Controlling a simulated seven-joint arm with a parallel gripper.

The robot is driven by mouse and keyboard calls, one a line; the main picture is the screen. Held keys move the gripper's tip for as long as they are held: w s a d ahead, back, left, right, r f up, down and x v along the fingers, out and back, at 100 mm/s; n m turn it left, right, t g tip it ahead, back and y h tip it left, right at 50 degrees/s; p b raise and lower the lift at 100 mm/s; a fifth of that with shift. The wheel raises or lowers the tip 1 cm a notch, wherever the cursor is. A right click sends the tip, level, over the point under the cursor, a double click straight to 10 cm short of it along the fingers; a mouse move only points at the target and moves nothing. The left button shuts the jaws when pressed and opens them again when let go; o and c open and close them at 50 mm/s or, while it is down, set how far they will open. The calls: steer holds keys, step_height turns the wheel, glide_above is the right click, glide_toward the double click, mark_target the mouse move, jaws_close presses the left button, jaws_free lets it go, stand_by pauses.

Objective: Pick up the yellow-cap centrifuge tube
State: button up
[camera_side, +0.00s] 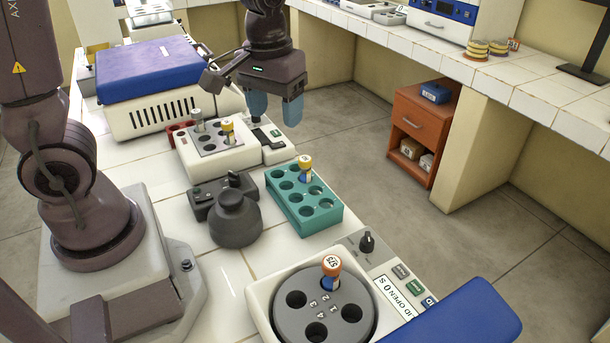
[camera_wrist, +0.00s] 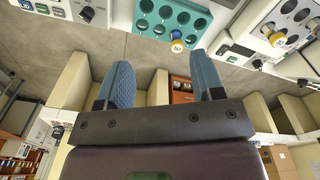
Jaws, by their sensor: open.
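A yellow-cap tube (camera_side: 305,164) stands upright in the teal rack (camera_side: 317,221). It also shows in the wrist view (camera_wrist: 177,41), beyond my fingertips. A second yellow-cap tube (camera_side: 228,126) stands in the white block-shaped device (camera_side: 219,165); a yellow cap shows there in the wrist view (camera_wrist: 273,37) too. The lower parts of both tubes are hidden in their holes. My gripper (camera_side: 274,108) is open and empty, with blue fingers, in the air behind the teal rack and to the right of the white device. It touches neither tube.
A grey-topped tube (camera_side: 197,120) stands in the white device. A dark round vessel (camera_side: 236,220) sits left of the teal rack. A blue-lidded box (camera_side: 150,70) stands behind.

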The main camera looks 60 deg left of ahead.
mark_target(304, 169)
steer(key=w+a+f+n+y, duration=0.1)
steer(key=w+a+f+n, duration=0.3)
steer(key=n, duration=0.3)
steer(key=w+a+f+n, duration=0.2)
steer(key=w+f+n, duration=0.2)
steer(key=w+n, duration=0.25)
steer(key=shift+n+g, duration=0.4)
steer(key=shift+n, duration=0.15)
steer(key=f, duration=0.4)
steer(key=a+f, duration=0.1)
steer(key=f, duration=0.3)
steer(key=s+f, duration=0.1)
steer(key=f, duration=0.4)
steer(key=shift+s+a, duration=0.1)
steer(key=shift+a, duration=0.05)
steer(key=c, duration=1)
